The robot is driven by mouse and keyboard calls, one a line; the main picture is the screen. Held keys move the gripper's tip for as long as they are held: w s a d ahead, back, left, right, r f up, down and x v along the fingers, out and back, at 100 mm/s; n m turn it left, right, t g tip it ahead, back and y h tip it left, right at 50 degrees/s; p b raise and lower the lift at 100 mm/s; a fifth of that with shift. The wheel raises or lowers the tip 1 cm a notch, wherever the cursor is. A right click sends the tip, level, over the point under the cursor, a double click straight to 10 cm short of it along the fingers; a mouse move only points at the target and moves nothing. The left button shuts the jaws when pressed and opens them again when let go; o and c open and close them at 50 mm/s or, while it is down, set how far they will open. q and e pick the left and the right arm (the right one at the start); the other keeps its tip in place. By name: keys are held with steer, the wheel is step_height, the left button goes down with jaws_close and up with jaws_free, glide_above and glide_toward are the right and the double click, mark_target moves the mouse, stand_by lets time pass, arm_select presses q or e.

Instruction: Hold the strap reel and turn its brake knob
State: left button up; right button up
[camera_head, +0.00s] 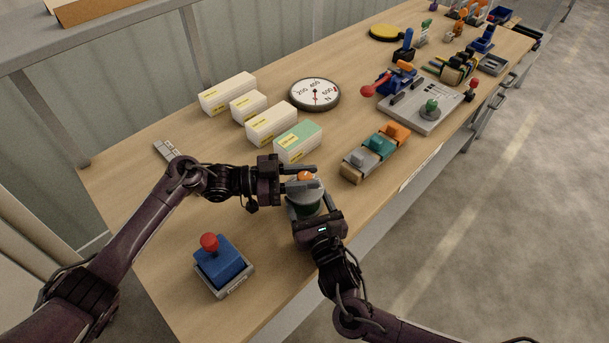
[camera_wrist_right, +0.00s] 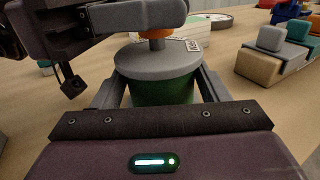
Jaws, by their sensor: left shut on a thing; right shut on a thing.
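The strap reel (camera_head: 304,207) stands upright near the table's front edge in the head view, with a grey top and a green body. It also shows in the right wrist view (camera_wrist_right: 160,75). Its orange brake knob (camera_head: 305,176) sits on top, and part of the knob (camera_wrist_right: 157,38) shows under the left fingers in the wrist view. My left gripper (camera_head: 303,179) is shut on the knob from the left. My right gripper (camera_head: 312,205) is shut around the reel's body from the front. The fingers hide parts of both knob and reel.
A blue block with a red knob (camera_head: 221,263) stands front left. White boxes (camera_head: 228,93), a green-topped box (camera_head: 298,141) and a round dial (camera_head: 315,94) lie behind. A wooden rack of coloured blocks (camera_head: 376,153) stands to the right.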

mark_target(304, 175)
arm_select(q)
steer(key=shift+s+d+f+m+g, duration=0.15)
steer(key=shift+m+g, duration=0.5)
steer(key=shift+g, duration=0.4)
steer(key=shift+s+d+r+m+g, duration=0.15)
steer(key=shift+m+g, duration=0.5)
steer(key=shift+g, duration=0.4)
steer(key=shift+w+d+m+g+y, duration=0.1)
steer(key=shift+m+g+y, duration=0.3)
steer(key=shift+g, duration=0.5)
steer(key=shift+w+a+m+g+y, duration=0.2)
steer(key=shift+m+g, duration=0.45)
steer(key=shift+g, duration=0.15)
steer(key=shift+w+a+m+g+y, duration=0.15)
steer(key=shift+m+g+y, duration=0.05)
steer(key=shift+m+g, duration=0.55)
steer(key=shift+w+a+m+g+y, duration=0.1)
steer(key=shift+m+g+y, duration=0.2)
steer(key=shift+g, duration=0.35)
steer(key=shift+a+m+g+y, duration=0.15)
steer(key=shift+m+g+y, duration=0.25)
steer(key=shift+g, duration=0.1)
steer(key=o, duration=0.8)
steer(key=shift+c, duration=0.2)
steer(key=shift+o, duration=1)
steer(key=shift+s, duration=0.2)
steer(key=shift+r, duration=0.15)
step_height(304, 175, up, 10)
steer(key=shift+f, duration=0.1)
